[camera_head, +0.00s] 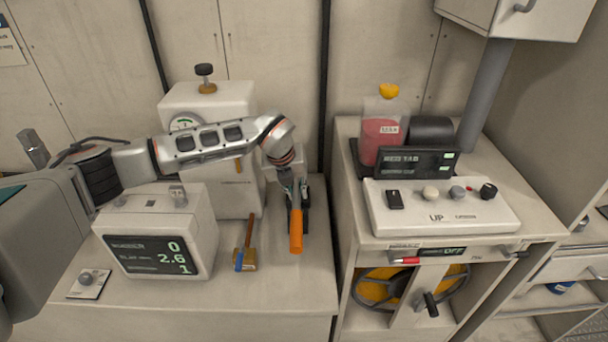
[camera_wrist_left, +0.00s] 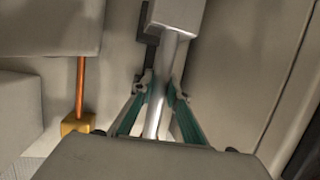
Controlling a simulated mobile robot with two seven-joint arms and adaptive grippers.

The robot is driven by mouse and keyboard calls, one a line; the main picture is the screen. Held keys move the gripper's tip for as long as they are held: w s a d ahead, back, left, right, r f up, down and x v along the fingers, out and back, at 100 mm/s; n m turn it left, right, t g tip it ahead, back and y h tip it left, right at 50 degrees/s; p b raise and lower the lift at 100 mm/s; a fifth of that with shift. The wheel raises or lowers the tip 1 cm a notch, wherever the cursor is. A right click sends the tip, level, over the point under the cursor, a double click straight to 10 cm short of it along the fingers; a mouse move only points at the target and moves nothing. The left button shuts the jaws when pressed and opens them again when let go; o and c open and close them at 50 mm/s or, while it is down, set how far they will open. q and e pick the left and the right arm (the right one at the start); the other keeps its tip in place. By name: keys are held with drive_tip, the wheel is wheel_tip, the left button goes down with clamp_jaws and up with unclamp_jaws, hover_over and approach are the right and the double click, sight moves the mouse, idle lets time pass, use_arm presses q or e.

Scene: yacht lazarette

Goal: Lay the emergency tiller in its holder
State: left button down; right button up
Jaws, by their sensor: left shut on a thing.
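My left gripper (camera_head: 293,188) reaches over the left cabinet from the left. Its teal fingers are shut on the tiller's silver shaft, as the left wrist view shows (camera_wrist_left: 157,100). The emergency tiller (camera_head: 296,232) has an orange grip that points toward the front of the cabinet. In the left wrist view a light grey block (camera_wrist_left: 180,15) sits at the far end of the shaft. A dark bracket (camera_head: 306,207), perhaps the holder, shows behind and beside the tiller; the gripper hides much of it. I cannot tell whether tiller and bracket touch. My right gripper is not in view.
A display box (camera_head: 158,245) and a small mallet-like tool (camera_head: 245,260) stand left of the tiller. A white housing with a gauge (camera_head: 208,105) stands behind. The right cabinet carries a control panel (camera_head: 440,208) and a red-filled bottle (camera_head: 382,130). The cabinet's front right is clear.

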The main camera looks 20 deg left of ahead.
use_arm(q)
drive_tip(key=shift+w+r, duration=0.15)
drive_tip(key=shift+w, duration=0.35)
drive_tip(key=shift+s+r, duration=0.1)
drive_tip(key=shift+s, duration=0.1)
drive_tip(key=shift+f+b, duration=0.5)
drive_tip(key=shift+f, duration=0.5)
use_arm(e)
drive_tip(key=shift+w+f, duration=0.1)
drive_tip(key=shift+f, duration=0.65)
use_arm(q)
drive_tip(key=shift+f, duration=0.2)
drive_tip(key=shift+f, duration=0.15)
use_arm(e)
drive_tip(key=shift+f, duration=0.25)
use_arm(q)
drive_tip(key=shift+f+b, duration=1.1)
drive_tip(key=shift+f, duration=0.95)
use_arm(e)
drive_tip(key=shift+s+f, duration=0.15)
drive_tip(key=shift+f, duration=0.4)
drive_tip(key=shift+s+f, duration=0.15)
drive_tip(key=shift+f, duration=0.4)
use_arm(q)
drive_tip(key=shift+s+f, duration=0.1)
drive_tip(key=shift+f, duration=0.05)
